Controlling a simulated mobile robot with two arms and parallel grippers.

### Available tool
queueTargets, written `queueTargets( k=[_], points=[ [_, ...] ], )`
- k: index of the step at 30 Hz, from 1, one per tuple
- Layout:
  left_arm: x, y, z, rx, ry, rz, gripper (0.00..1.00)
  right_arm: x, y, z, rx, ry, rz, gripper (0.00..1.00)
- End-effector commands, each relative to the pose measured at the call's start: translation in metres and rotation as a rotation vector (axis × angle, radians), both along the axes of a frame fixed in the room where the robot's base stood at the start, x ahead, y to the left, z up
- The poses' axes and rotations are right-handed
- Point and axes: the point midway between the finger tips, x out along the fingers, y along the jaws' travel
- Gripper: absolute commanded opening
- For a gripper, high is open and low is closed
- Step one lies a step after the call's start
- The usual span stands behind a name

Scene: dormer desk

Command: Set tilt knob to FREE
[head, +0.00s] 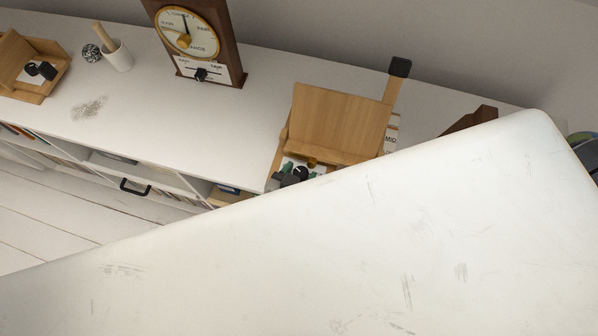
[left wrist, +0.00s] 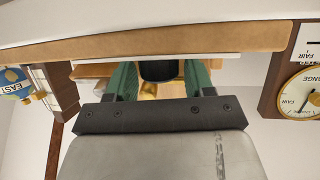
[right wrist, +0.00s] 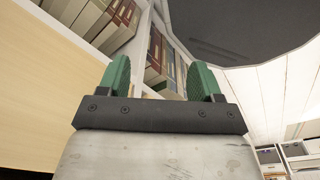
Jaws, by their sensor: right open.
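A wooden stand with a tilted board (head: 340,118) is on the white desk. A white card (head: 391,133) reading MID shows at its right side. At its front are a black knob (left wrist: 158,70) and a brass piece (left wrist: 148,90). Any FREE mark and the knob's pointer cannot be made out. My right gripper (right wrist: 158,80) is open and empty beside low bookshelves, seen only in the right wrist view.
A wooden weather dial (head: 190,35) stands at the back of the desk. A white cup (head: 117,57) and another small wooden stand (head: 30,62) are at the left. A black-tipped wooden post (head: 398,75) rises behind the board.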

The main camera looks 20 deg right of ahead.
Motion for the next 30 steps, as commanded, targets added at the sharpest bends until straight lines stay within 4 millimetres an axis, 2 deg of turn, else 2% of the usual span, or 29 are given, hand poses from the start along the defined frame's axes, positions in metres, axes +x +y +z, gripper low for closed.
queueTargets(
  k=[1,2,13,24,30],
  points=[
    [0.000,0.000,0.000,0.000,0.000,0.000,0.61,0.000,0.000,0.000,0.000,0.000,0.000,0.65],
    [0.000,0.000,0.000,0.001,-0.001,0.000,0.65,0.000,0.000,0.000,0.000,0.000,0.000,0.65],
    [-0.005,0.005,0.001,0.002,0.001,-0.001,0.65,0.000,0.000,0.000,0.001,0.000,0.000,0.65],
    [-0.050,0.048,0.026,0.002,0.002,-0.001,0.65,-0.001,0.001,-0.005,0.001,0.000,0.000,0.65],
    [-0.067,0.066,0.037,0.001,0.002,-0.001,0.65,-0.001,0.001,-0.007,0.001,0.001,0.000,0.65]
  ],
)
